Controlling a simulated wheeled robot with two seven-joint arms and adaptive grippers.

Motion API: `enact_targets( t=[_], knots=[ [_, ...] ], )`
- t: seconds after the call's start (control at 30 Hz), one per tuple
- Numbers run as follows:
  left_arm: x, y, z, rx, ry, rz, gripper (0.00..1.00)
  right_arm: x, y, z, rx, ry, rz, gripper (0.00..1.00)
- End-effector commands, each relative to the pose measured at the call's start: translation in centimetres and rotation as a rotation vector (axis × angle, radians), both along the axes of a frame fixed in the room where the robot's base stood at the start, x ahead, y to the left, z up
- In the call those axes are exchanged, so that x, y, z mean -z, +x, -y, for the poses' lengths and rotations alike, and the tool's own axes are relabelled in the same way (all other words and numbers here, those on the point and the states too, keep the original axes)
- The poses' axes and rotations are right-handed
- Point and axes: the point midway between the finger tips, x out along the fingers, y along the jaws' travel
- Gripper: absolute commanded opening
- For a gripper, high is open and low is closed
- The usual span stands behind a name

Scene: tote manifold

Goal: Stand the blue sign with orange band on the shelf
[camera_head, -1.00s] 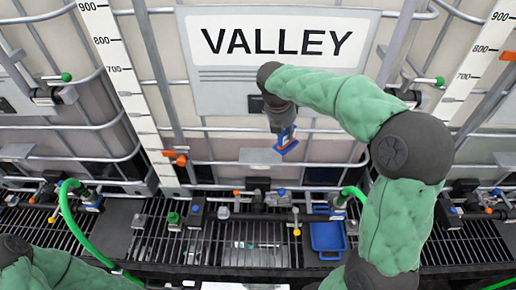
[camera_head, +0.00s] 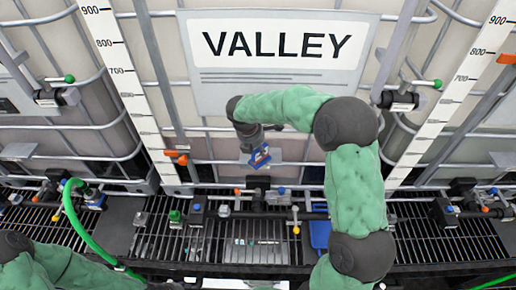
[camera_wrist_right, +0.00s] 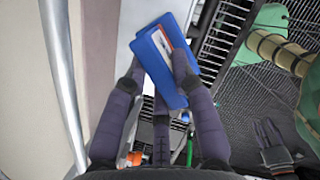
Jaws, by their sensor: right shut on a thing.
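The blue sign (camera_head: 260,157) is held in the air by my right gripper (camera_head: 254,146), in front of the tank wall below the VALLEY plate. In the right wrist view the sign (camera_wrist_right: 153,56) shows its blue frame with a white and orange face, tilted. The gripper's dark fingers (camera_wrist_right: 165,80) are shut on it, with fingers on both sides. A pale flat surface (camera_wrist_right: 138,22) lies behind the sign; I cannot tell whether it is the shelf or whether they touch. A dark gripper, seemingly my left (camera_wrist_right: 272,145), shows small at lower right, its opening unclear.
The VALLEY plate (camera_head: 285,60) and metal cage bars stand behind. Below are a pipe manifold with valves (camera_head: 255,198), a dark floor grating (camera_head: 255,240) and a blue tray (camera_head: 320,232), partly hidden by my right arm. A green hose (camera_head: 72,215) curves at left.

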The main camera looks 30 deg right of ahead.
Motion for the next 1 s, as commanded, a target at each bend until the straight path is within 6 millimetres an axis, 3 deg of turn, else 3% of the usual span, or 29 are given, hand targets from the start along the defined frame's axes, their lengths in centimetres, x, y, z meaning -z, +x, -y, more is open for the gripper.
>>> enact_targets(
  t=[0.37, 0.4, 0.47, 0.83, 1.0],
  knots=[
    [0.1, 0.0, 0.0, 0.000, 0.000, 0.000, 0.47, 0.5, 0.0, 0.0, 0.001, 0.000, 0.000, 0.00],
    [0.1, 0.0, 0.0, 0.000, 0.000, 0.000, 0.47, 0.5, 0.0, 0.0, 0.001, 0.000, 0.000, 0.32],
    [0.1, 0.0, 0.0, 0.000, 0.000, 0.000, 0.47, 0.5, 0.0, 0.0, 0.001, 0.000, -0.001, 0.49],
    [0.0, 0.0, 0.0, 0.000, 0.000, 0.000, 0.47, 0.3, 0.0, 0.0, 0.001, 0.000, 0.000, 0.50],
    [0.1, 0.0, 0.0, 0.000, 0.000, 0.000, 0.47, -1.2, 0.0, -0.4, 0.000, 0.000, 0.003, 0.50]
  ],
)
